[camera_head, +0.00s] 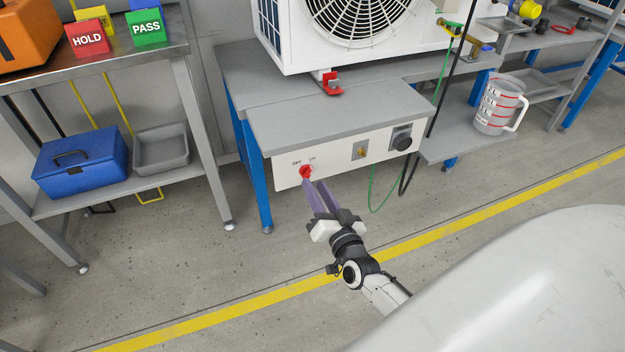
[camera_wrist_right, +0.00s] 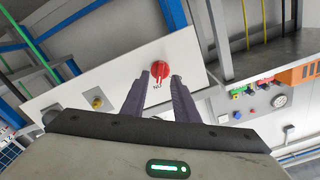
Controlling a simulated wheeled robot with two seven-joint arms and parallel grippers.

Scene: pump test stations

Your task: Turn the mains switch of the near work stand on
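The mains switch is a red rotary knob (camera_head: 306,171) on the white front panel (camera_head: 340,162) of the near work stand (camera_head: 330,112). OFF and ON labels sit above it; I cannot tell surely which one it points at. My right gripper (camera_head: 312,184) is just in front of the knob, its two purple fingers parted and empty. In the right wrist view the knob (camera_wrist_right: 157,71) appears just beyond and between the fingertips (camera_wrist_right: 161,78). Contact cannot be made out. My left gripper is not in view.
A white fan unit (camera_head: 350,30) stands on the stand. A side table (camera_head: 95,65) stands left; floor in front is clear.

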